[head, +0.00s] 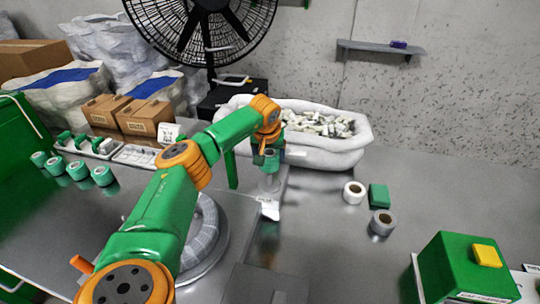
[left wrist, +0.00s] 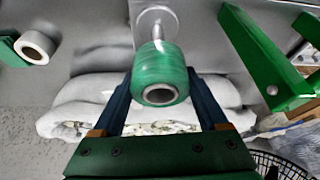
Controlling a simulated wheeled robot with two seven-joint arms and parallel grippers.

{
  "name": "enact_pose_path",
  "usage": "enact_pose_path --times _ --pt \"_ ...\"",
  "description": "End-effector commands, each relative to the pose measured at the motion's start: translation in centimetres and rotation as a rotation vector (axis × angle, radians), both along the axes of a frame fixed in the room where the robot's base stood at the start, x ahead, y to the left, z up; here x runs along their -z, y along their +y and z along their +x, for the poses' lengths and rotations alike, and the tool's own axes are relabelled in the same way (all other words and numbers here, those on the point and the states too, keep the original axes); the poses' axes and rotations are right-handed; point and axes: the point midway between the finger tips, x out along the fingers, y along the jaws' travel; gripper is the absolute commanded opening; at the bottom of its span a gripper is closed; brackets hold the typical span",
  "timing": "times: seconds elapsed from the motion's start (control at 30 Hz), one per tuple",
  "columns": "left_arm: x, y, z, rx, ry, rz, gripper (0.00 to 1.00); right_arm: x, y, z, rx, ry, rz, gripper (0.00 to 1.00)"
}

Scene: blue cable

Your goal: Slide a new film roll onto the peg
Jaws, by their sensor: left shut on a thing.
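A green film roll (left wrist: 160,68) is held between the fingers of my left gripper (left wrist: 160,100) in the left wrist view. The open core of the roll faces that camera. A metal peg (left wrist: 155,24) with a round base plate shows just behind the roll, roughly in line with it. I cannot tell whether the peg is inside the core. In the head view the roll (head: 271,161) is under my left wrist, over the peg (head: 269,183). My right gripper is not in view.
Several green film rolls (head: 103,174) stand at the left. A white sack-like bin (head: 330,156) is behind the peg. A white tape roll (head: 354,192), a green block (head: 378,197) and a grey roll (head: 383,222) lie at right. A green box with a yellow button (head: 450,268) is front right.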

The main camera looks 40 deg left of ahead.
Motion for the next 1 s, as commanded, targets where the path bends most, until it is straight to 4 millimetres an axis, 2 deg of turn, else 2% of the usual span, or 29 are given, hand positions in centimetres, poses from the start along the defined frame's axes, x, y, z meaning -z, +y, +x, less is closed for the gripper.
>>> enact_pose_path --times 0.03,0.2,1.0 --pt "1.4 0.0 0.0 0.0 -0.001 0.0 0.09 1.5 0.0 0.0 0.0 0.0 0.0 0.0" --pt "2.3 0.0 0.0 0.001 0.002 0.0 0.09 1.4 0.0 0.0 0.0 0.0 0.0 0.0" --pt "2.3 -0.1 0.0 0.0 0.0 0.0 0.09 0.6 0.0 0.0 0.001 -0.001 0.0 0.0"
